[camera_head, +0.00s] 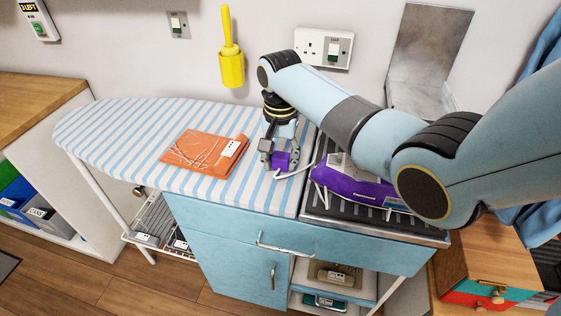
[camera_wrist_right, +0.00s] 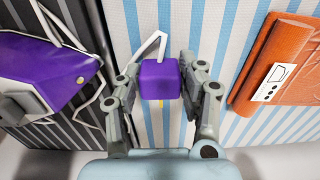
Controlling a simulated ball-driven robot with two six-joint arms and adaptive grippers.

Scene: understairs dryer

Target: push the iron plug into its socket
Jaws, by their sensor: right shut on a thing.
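The iron plug (camera_head: 282,161) is a purple block with a white cord. My right gripper (camera_head: 280,152) is shut on it above the striped ironing board (camera_head: 100,133). In the right wrist view the plug (camera_wrist_right: 160,79) sits between the two fingers of the gripper (camera_wrist_right: 160,88), and a small yellow pin shows below it. The white double socket (camera_head: 322,47) is on the wall behind the board, partly beside my arm. The purple iron (camera_head: 352,187) rests on the dark ribbed stand at right; it also shows in the right wrist view (camera_wrist_right: 40,80). My left gripper is out of view.
A folded orange cloth (camera_head: 205,150) with a white tag lies on the board left of the plug. A yellow holder (camera_head: 231,66) hangs on the wall, with a switch (camera_head: 178,25) to its left. A grey metal panel (camera_head: 425,55) stands behind the iron. The board's left end is clear.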

